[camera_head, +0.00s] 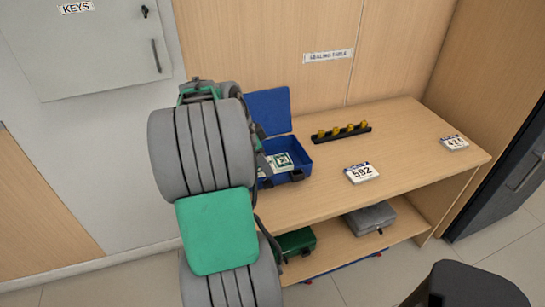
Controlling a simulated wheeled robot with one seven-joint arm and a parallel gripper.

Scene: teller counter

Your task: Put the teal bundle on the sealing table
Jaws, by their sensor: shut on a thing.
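My gripper (263,163) shows only in part, dark and mostly hidden behind my own arm, at the left side of an open blue case. It is shut on a small pale bundle with teal markings (284,161), which shows just right of the gripper, over or inside the case. I cannot tell whether the bundle touches the case floor. The sealing table (415,135) is the light wood table under a wall sign reading "SEALING TABLE" (328,56).
The blue case (268,110) has its lid up. A black rack with yellow knobs (343,131) and number cards 592 (361,173) and 424 (454,143) stand on the table. The lower shelf holds a grey case (370,217) and a green case (296,242). Clear tabletop lies right of the rack.

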